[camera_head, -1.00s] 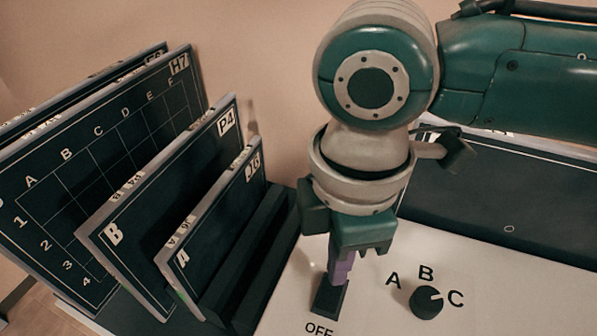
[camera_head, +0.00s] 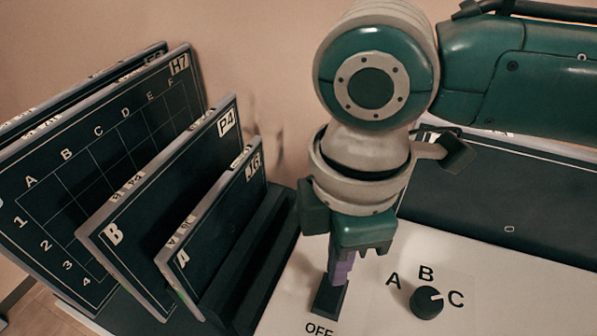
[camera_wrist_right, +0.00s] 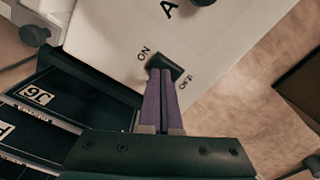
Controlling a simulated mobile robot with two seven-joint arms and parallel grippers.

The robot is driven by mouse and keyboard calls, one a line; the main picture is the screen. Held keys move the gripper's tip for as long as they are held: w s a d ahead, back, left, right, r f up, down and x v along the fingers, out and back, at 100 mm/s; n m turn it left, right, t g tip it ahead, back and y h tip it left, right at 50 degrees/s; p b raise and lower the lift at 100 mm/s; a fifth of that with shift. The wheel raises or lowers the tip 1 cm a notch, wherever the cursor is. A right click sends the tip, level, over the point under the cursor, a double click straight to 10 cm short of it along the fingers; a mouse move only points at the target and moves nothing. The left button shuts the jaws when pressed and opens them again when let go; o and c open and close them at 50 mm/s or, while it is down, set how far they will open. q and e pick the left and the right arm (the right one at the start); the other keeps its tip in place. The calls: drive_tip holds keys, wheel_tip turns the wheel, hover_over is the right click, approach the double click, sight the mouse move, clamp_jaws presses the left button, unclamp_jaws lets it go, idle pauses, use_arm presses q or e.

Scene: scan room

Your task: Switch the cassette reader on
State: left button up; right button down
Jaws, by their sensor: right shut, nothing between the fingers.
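The cassette reader (camera_head: 385,318) is a white panel with a black rocker switch (camera_head: 328,302) near its left edge. In the head view the word OFF shows below the switch. In the right wrist view the switch (camera_wrist_right: 170,66) lies between the words ON and OFF. My right gripper (camera_head: 337,284) points down at the switch, its purple fingers together with nothing between them. In the right wrist view its fingertips (camera_wrist_right: 162,78) are at the switch and hide part of it; I cannot tell whether they press on it. My left gripper is not in view.
A black knob (camera_head: 427,302) marked A, B, C is right of the switch. Several dark labelled plates (camera_head: 165,215) stand tilted in a black rack (camera_head: 262,250) close on the left. A dark panel (camera_head: 500,200) lies behind on the right.

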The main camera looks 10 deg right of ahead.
drive_tip(key=shift+f+b, duration=0.6)
drive_tip(key=shift+f, duration=0.4)
idle(0.3)
drive_tip(key=shift+r, duration=0.1)
wheel_tip(320, 180, up, 7)
drive_tip(key=p, duration=0.8)
idle(0.4)
